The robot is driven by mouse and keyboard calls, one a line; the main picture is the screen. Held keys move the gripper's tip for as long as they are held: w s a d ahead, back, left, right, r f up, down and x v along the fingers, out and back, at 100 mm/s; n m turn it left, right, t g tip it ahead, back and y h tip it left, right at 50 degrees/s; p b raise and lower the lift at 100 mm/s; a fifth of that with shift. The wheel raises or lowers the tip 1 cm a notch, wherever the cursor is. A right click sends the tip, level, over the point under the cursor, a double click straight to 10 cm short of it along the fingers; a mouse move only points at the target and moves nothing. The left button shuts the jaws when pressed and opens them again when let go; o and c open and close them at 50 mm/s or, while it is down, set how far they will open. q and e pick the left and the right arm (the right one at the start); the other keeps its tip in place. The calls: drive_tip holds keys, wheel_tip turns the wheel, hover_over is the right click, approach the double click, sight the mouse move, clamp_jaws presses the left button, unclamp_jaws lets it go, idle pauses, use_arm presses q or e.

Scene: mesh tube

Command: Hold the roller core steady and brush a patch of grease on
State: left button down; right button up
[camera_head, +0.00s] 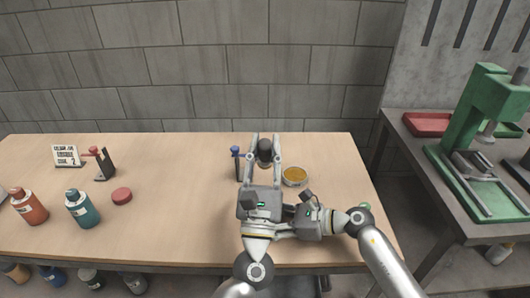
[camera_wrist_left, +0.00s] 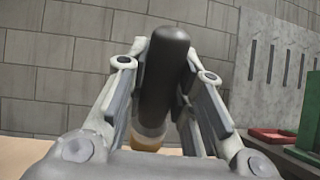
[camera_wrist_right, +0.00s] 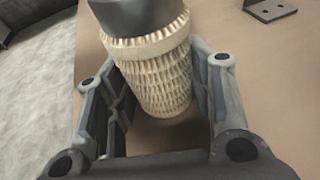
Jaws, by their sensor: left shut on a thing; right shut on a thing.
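My left gripper (camera_head: 264,148) is shut on a thick dark cylinder (camera_head: 265,153), with one finger on each side. In the left wrist view the dark cylinder (camera_wrist_left: 165,75) stands nearly upright, slightly tilted. A pale band with an ochre part shows below it; I cannot tell what it belongs to. In the right wrist view my right gripper (camera_wrist_right: 160,105) is shut on a beige mesh-covered tube (camera_wrist_right: 155,80) with a toothed collar and a dark upper end. I cannot tell whether both hold one roller core. A round tin of amber grease (camera_head: 295,175) stands right of my left gripper.
A small stand with a blue-topped piece (camera_head: 238,160) is just left of my left gripper. Further left are a red-topped stand (camera_head: 103,163), a sign (camera_head: 66,155), a red puck (camera_head: 122,195) and bottles (camera_head: 80,209). A green press (camera_head: 470,130) stands on the right bench.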

drive_tip(key=o, duration=0.9)
drive_tip(key=shift+c, duration=0.2)
drive_tip(key=v, duration=1.2)
drive_tip(key=shift+s, duration=0.1)
